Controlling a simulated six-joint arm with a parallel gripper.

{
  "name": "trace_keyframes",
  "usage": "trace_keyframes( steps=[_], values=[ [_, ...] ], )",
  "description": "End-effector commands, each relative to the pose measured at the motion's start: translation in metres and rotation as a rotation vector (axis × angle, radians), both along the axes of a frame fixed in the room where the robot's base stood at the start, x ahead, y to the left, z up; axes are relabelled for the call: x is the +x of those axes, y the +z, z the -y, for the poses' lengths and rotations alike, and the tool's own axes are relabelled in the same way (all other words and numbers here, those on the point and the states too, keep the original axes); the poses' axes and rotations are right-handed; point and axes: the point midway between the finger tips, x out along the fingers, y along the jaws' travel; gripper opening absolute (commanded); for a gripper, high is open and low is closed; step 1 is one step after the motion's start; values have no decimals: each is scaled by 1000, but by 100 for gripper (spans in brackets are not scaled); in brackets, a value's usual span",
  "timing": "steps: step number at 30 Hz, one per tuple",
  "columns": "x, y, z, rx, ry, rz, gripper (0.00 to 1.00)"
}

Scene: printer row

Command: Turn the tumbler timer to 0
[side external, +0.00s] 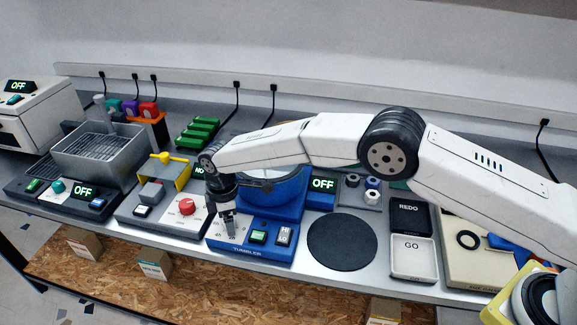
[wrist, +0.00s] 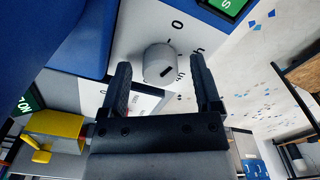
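The tumbler (side external: 252,254) is the blue machine in the middle of the side view, with a white dial plate on its front panel. In the wrist view its timer knob (wrist: 156,62) is a short grey cylinder with a dark mark towards its lower right. The printed 0 (wrist: 177,24) is above and right of the knob, and the mark does not point at it. My gripper (wrist: 161,64) is open, with one finger on each side of the knob and a visible gap on both sides. In the side view my gripper (side external: 229,229) points down and hides the knob.
A green button (side external: 259,237) and a rocker switch (side external: 283,236) sit just right of my gripper on the same panel. A red knob (side external: 187,207) is on the unit to the left. The tumbler's display (side external: 323,184) reads OFF. A black round mat (side external: 342,242) lies clear to the right.

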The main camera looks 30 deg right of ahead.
Motion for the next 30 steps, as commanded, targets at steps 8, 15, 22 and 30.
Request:
trace_keyframes(
  steps=[8, 15, 22, 30],
  values=[
    [0, 0, 0, -1, 0, -1, 81],
    [0, 11, 0, 0, 0, 0, 81],
    [0, 38, 0, 1, 0, 1, 81],
    [0, 69, 0, 0, 0, 1, 81]
  ],
)
